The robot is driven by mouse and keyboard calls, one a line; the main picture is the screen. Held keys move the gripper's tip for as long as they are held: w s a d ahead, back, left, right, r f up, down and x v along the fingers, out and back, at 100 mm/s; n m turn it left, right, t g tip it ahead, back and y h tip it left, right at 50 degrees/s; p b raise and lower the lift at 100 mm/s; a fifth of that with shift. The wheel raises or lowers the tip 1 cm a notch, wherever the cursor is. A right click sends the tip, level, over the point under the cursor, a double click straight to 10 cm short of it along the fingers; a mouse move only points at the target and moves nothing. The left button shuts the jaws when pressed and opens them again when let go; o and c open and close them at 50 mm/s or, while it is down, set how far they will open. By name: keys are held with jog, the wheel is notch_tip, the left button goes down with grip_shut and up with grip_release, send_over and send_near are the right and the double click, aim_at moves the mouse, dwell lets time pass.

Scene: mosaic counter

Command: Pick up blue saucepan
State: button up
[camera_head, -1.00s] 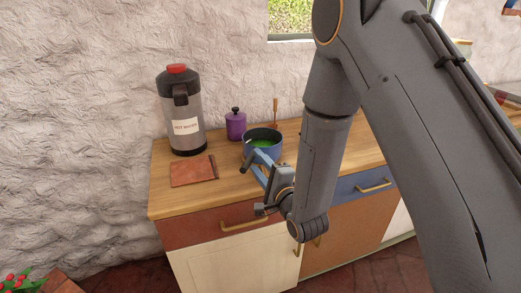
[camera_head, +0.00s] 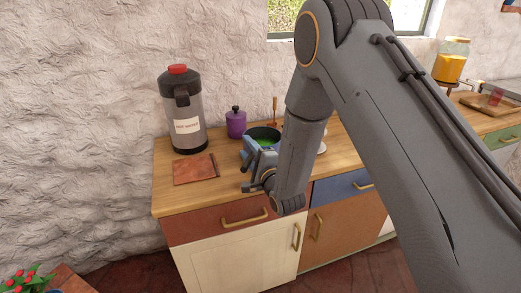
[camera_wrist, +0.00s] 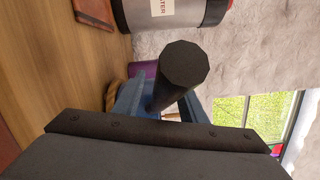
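The blue saucepan (camera_head: 264,134), with green contents, stands on the wooden counter. It is partly hidden behind my gripper in the head view. My gripper (camera_head: 250,150) is low over the counter's front part, right at the near side of the pan. In the wrist view a dark round handle (camera_wrist: 183,66) points toward the camera, with my gripper's blue fingers (camera_wrist: 165,105) on either side of it. The fingers look apart; I see no clear grip on the handle. The pan's body is mostly hidden in the wrist view.
A grey hot-water flask (camera_head: 187,112) with a red top and a purple lidded jar (camera_head: 236,122) stand behind on the counter (camera_head: 170,202). A reddish board (camera_head: 195,169) lies to the left. A glass jar (camera_head: 452,62) and a cutting board (camera_head: 490,103) are far right.

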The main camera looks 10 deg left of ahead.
grip_shut()
dwell(1.2)
jog(key=shift+w+r, duration=0.1)
jog(key=shift+r, duration=0.05)
